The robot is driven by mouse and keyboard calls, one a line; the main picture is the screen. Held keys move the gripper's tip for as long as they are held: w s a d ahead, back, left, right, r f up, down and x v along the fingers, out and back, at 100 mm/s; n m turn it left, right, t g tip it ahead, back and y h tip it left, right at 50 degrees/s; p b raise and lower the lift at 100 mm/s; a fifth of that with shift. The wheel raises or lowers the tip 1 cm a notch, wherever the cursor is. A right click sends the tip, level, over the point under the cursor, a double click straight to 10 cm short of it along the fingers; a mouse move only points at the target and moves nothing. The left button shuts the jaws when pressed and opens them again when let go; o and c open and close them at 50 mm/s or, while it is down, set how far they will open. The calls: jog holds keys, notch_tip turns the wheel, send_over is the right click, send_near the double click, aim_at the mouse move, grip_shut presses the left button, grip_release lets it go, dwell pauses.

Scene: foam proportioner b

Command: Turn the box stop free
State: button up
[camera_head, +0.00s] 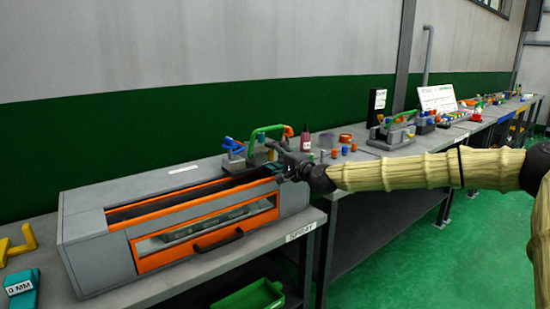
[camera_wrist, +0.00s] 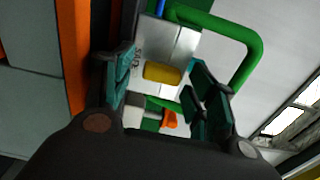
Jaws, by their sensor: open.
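The grey box (camera_head: 85,235) with orange trim has a front window and a dark handle (camera_head: 218,240). I cannot tell for certain which part is the box stop. My gripper (camera_head: 280,160) is at the box's far right end, close to a green curved handle (camera_head: 268,130). In the wrist view my gripper (camera_wrist: 163,88) is open. A short yellow cylinder (camera_wrist: 163,73) shows between its fingers, in front of a grey lettered plate (camera_wrist: 150,42). I cannot tell whether the fingers touch it. The green handle also shows in the wrist view (camera_wrist: 252,50), right of the fingers.
The orange trim (camera_wrist: 72,50) lies left of my fingers. An orange part (camera_wrist: 169,119) shows below the yellow cylinder. Bottles and small parts (camera_head: 305,140) stand behind my gripper. A yellow piece (camera_head: 20,245) and a teal block (camera_head: 22,290) lie at the left.

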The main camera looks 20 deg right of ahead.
jog(key=shift+s, duration=0.1)
jog(key=v, duration=1.1)
jog(key=shift+s, duration=0.4)
jog(key=shift+d, duration=0.15)
